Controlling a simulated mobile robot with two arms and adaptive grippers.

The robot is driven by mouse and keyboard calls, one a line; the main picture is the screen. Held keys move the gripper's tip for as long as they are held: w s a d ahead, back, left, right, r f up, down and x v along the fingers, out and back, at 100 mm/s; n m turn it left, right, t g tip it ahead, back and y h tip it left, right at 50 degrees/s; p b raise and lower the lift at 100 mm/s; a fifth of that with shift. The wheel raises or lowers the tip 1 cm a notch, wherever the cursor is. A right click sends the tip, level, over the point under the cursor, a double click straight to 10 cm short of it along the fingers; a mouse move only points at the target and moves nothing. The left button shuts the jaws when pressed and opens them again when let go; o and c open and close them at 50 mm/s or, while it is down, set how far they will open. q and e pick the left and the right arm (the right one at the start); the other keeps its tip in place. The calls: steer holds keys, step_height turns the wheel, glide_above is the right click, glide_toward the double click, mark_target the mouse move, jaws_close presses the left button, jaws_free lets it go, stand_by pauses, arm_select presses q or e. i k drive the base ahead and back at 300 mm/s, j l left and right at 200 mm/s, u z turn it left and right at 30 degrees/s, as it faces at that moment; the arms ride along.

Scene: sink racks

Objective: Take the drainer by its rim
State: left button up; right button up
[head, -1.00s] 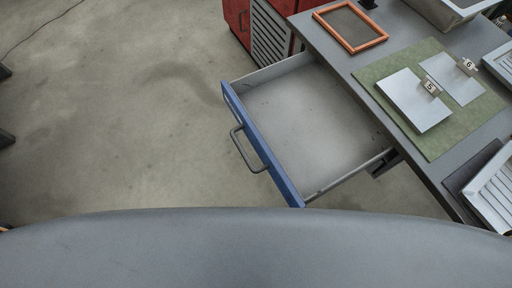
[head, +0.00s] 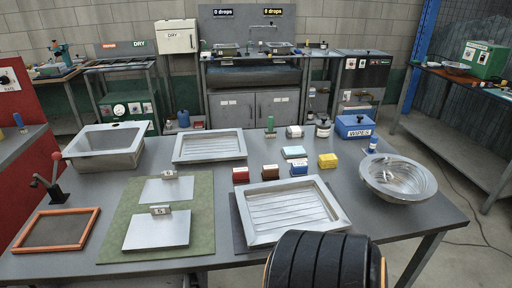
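Two pale metal ribbed drainers show in the head view. The nearer drainer (head: 336,218) lies flat on a dark mat (head: 239,226) at the front middle of the grey table. The farther drainer (head: 176,149) lies flat on the table behind the green mat. The rims of both are clear of any gripper. Neither of my grippers shows. A dark ribbed part of mine with an orange edge stands at the bottom, just in front of the nearer drainer.
A square basin (head: 104,139) stands at the back left, a round metal bowl (head: 398,178) at the right. The green mat (head: 115,239) holds two numbered plates. Small coloured blocks (head: 272,171) lie behind the nearer drainer. An orange frame (head: 57,230) lies front left.

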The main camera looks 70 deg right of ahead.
mark_target(267, 210)
steer(key=z, duration=2.45)
